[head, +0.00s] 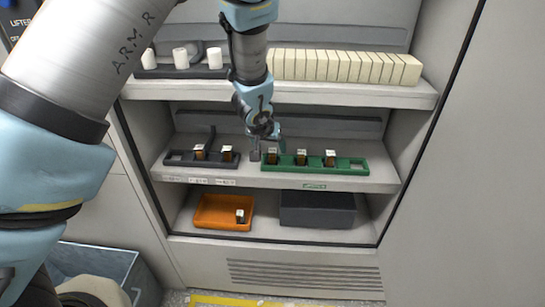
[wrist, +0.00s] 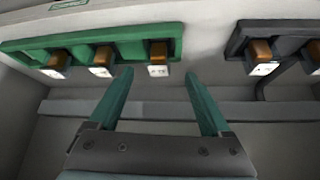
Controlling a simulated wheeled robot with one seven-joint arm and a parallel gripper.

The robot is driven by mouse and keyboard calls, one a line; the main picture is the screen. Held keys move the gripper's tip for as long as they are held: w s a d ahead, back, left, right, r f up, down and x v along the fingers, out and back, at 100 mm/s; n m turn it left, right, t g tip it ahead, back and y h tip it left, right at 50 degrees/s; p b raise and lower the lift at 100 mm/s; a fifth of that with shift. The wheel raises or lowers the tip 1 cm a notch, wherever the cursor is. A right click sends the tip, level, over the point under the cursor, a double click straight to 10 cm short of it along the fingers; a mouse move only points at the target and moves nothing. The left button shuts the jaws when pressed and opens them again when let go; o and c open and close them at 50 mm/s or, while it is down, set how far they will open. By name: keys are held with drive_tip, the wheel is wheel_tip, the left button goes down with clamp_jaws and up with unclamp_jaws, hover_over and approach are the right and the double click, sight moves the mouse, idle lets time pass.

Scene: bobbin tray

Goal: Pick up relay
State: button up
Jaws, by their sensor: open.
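Relays are small brown blocks with white label faces. Three sit in the green rail on the middle shelf: the left one (head: 272,157), the middle one (head: 301,158) and the right one (head: 330,159). My gripper (head: 268,148) is open and empty, close by the left relay. In the wrist view my gripper (wrist: 160,75) has its two green fingers apart, and that same relay (wrist: 158,62) shows between and beyond the tips. I cannot tell the gap in depth. Two more relays (head: 199,152) (head: 227,154) sit in the dark rail.
The green rail (head: 375,167) and dark rail (head: 175,160) stand apart on the shelf. An orange bin (head: 205,221) below holds one relay (head: 240,215), beside a dark bin (head: 318,212). The upper shelf (head: 350,94), with white blocks (head: 350,66), overhangs.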

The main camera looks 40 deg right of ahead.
sight(272, 151)
drive_tip(key=shift+p+x, duration=0.9)
drive_tip(key=shift+x, duration=1.55)
drive_tip(key=shift+s, duration=0.15)
drive_tip(key=shift+a, duration=0.1)
drive_tip(key=shift+c, duration=0.3)
clamp_jaws()
